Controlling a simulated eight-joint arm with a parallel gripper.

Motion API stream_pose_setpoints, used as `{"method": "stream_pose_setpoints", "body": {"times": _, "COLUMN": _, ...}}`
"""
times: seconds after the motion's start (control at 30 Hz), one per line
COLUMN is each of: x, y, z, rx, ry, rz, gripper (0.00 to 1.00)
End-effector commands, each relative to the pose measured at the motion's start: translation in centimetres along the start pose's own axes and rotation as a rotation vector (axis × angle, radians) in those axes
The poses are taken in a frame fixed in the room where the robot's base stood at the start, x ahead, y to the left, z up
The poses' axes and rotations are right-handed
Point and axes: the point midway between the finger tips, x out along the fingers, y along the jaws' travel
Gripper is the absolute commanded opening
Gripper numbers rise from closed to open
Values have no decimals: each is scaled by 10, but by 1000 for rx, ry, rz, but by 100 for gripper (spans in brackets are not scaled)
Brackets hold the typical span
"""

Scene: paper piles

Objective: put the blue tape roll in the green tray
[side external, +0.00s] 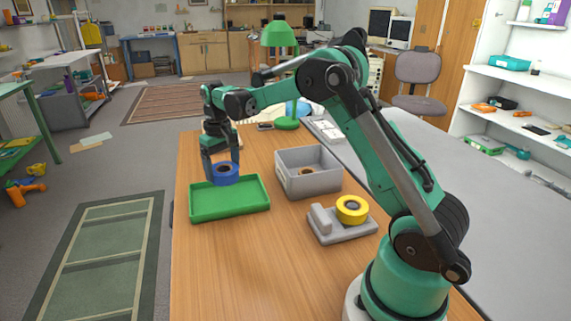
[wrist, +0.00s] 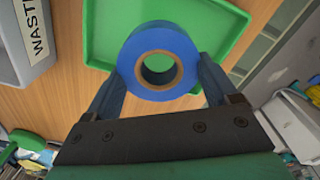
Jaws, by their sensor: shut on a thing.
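The blue tape roll (side external: 225,174) is between the fingers of my gripper (side external: 221,166). In the wrist view the roll (wrist: 187,50) fills the gap between both fingertips (wrist: 158,75), with its brown core facing the camera. The green tray (side external: 229,208) lies on the wooden table, and in the side view the roll shows at the tray's far edge. The wrist view shows the tray (wrist: 104,28) behind the roll, through its hole too. I cannot tell the exact height of the roll above the tray.
A grey box (side external: 308,183) with a brown ring-shaped thing inside stands right of the tray; its side in the wrist view (wrist: 38,45) reads "WASTE". A yellow tape roll (side external: 352,208) sits on a grey dispenser (side external: 340,231). A green lamp (side external: 280,38) stands behind. The near left tabletop is clear.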

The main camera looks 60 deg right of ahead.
Motion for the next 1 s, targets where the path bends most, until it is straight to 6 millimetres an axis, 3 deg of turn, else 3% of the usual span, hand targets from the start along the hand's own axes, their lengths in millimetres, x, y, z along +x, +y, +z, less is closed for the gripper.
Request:
{"method": "stream_pose_setpoints", "body": {"times": 0.43, "x": 55, "y": 0, "z": 0, "rx": 0, "ry": 0, "rz": 0, "gripper": 30}}
{"method": "stream_pose_setpoints", "body": {"times": 0.83, "x": 61, "y": 0, "z": 0, "rx": 0, "ry": 0, "rz": 0, "gripper": 30}}
{"method": "stream_pose_setpoints", "body": {"times": 0.87, "x": 61, "y": 0, "z": 0, "rx": 0, "ry": 0, "rz": 0, "gripper": 83}}
{"method": "stream_pose_setpoints", "body": {"times": 0.93, "x": 61, "y": 0, "z": 0, "rx": 0, "ry": 0, "rz": 0, "gripper": 100}}
{"method": "stream_pose_setpoints", "body": {"times": 1.0, "x": 60, "y": 0, "z": 0, "rx": 0, "ry": 0, "rz": 0, "gripper": 100}}
